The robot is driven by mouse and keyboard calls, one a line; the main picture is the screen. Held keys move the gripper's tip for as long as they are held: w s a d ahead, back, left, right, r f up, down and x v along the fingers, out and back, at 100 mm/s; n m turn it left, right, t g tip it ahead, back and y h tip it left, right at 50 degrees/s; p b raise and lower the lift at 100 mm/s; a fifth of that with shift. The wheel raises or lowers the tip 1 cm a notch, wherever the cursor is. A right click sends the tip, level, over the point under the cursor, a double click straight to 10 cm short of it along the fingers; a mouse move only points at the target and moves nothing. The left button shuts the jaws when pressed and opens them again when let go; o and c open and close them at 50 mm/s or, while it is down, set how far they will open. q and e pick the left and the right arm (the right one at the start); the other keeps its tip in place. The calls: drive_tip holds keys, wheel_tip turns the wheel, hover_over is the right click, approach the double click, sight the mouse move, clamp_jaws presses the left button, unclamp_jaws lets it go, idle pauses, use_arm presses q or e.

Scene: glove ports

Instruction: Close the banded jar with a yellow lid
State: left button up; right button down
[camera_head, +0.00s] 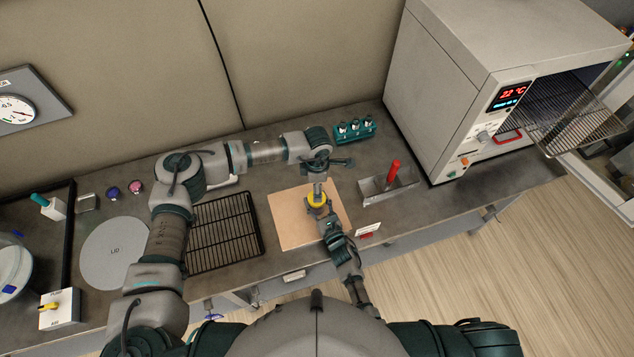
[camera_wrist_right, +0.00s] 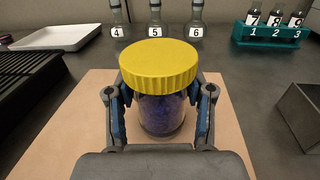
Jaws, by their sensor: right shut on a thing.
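The jar (camera_wrist_right: 162,115) is clear glass with dark blue-purple contents. The yellow lid (camera_wrist_right: 158,66) sits level on its mouth, and I cannot tell how tightly. My right gripper (camera_head: 322,212) is shut on the jar, a finger on each side of the glass below the lid. The jar is upright over the tan board (camera_head: 287,232); whether its base touches is unclear. My left gripper (camera_head: 317,184) points down above the lid in the head view. It is outside the right wrist view, and its jaw opening is unclear.
A black wire rack (camera_head: 224,232) lies left of the board. A metal bin with a red handle (camera_head: 392,176) stands right. Behind are the teal bottle rack (camera_head: 355,130) and bottles 4, 5 and 6 (camera_wrist_right: 155,22). A large oven (camera_head: 470,80) stands at the right.

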sight(317, 204)
use_arm(q)
drive_tip(key=n, duration=0.5)
drive_tip(key=shift+r, duration=0.25)
drive_tip(key=n, duration=0.7)
drive_tip(key=shift+r, duration=0.25)
drive_tip(key=shift+f, duration=4.05)
